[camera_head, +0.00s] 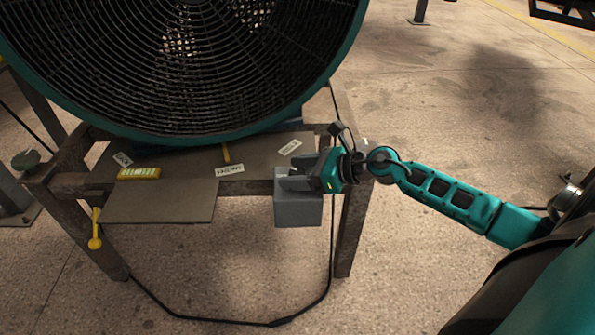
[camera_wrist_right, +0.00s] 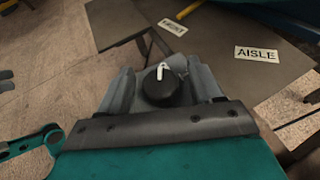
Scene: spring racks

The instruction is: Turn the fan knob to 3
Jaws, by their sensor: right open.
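The fan (camera_head: 180,60) is a big round black grille with a teal rim, standing on a table. A grey control box (camera_head: 298,212) hangs at the table's front right edge. The fan knob (camera_wrist_right: 163,88) is black and round with a white pointer, which points up in the right wrist view. My right gripper (camera_head: 290,182) is over the top of the box and hides the knob in the head view. In the right wrist view its open fingers (camera_wrist_right: 163,90) stand on either side of the knob. I cannot tell whether they touch it. My left gripper is not in view.
The table (camera_head: 160,208) carries labels, including an AISLE label (camera_wrist_right: 257,54) and a FRONT label (camera_head: 230,170), and a yellow block (camera_head: 139,173). A yellow-handled item (camera_head: 95,238) hangs at its left. A black cable (camera_head: 282,321) lies on the floor. Floor to the right is clear.

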